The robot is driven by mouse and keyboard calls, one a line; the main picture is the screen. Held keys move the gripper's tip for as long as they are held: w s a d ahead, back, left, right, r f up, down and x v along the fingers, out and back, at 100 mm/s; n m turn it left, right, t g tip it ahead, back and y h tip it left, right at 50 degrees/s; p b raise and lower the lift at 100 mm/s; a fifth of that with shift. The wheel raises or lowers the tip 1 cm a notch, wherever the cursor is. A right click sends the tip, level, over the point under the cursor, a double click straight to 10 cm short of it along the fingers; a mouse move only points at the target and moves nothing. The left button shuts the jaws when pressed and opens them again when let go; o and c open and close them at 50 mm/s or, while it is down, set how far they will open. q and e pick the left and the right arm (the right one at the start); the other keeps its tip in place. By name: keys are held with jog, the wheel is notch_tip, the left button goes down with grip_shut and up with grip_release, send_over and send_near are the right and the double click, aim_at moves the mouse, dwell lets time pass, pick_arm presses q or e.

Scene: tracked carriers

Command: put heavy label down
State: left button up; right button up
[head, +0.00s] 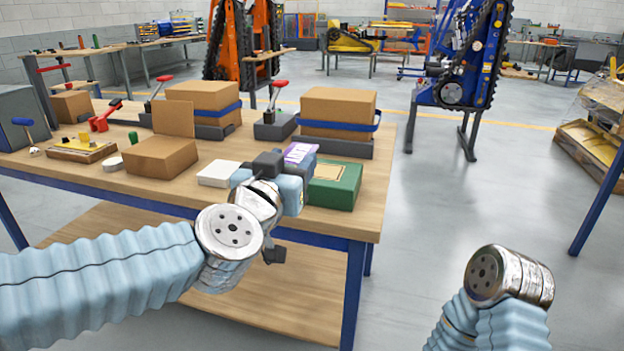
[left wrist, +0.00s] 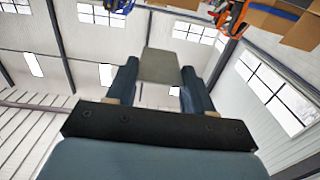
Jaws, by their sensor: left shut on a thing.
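The label (head: 300,153), a small purple and white card, stands above the front edge of the table, just beyond my left gripper (head: 283,162). In the left wrist view the two fingers of my left gripper (left wrist: 160,80) are closed on the sides of a flat grey-beige piece (left wrist: 160,65), the back of the label. It is held up, clear of the table in that view. The gripper's own body hides part of the label's lower edge in the head view. Of my right arm only a lower-right part shows; its gripper is out of view.
On the wooden table (head: 375,205) a green box (head: 345,190) stands right beside the gripper, and a white block (head: 217,173) to its left. Cardboard boxes (head: 160,157) with blue-strapped cartons (head: 338,108) stand behind. Open floor lies to the right.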

pick_arm(q)
jog(key=shift+w+d+f+b, duration=0.35)
jog(key=shift+w+f+b, duration=0.15)
jog(key=shift+w+f, duration=1.6)
jog(key=shift+w+d+f+b, duration=0.35)
jog(key=shift+w+f+b, duration=0.15)
jog(key=shift+w+f, duration=1.6)
jog(key=shift+w+d+f+b, duration=0.35)
jog(key=shift+w+f+b, duration=0.15)
jog(key=shift+w+f, duration=1.6)
jog(key=shift+f+b, duration=0.35)
jog(key=shift+b, duration=0.05)
jog(key=o, duration=1)
jog(key=shift+r, duration=0.1)
